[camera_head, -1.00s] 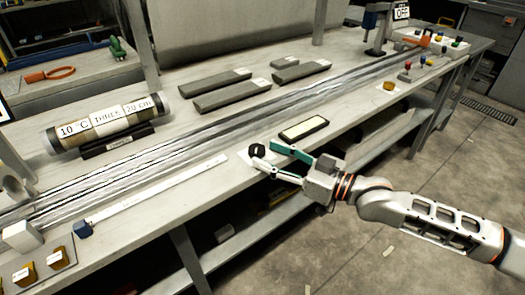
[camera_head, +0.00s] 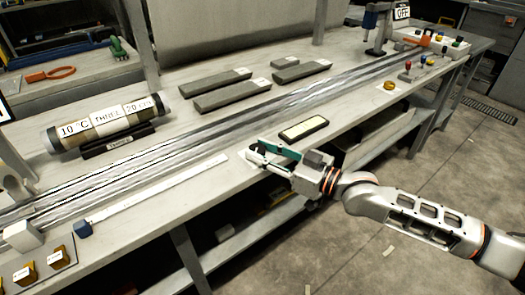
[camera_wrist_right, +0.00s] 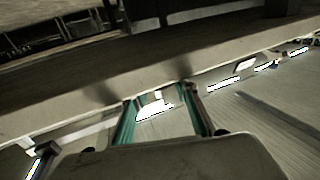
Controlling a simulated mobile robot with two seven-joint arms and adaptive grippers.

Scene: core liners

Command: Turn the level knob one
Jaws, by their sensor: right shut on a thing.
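My right gripper (camera_head: 257,151) reaches in from the right over the front edge of the bench. Its teal fingers are closed around the spot of the small black knob, and it is shut on that knob. The knob is almost fully hidden behind the fingers in the head view. In the right wrist view the two fingers (camera_wrist_right: 160,98) stand apart, with pale shapes between them; I cannot make out the knob there. No level label can be read. My left gripper is not in view.
A labelled core cylinder (camera_head: 105,122) rests in a dark cradle at left. Long metal rails (camera_head: 190,130) run along the bench.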

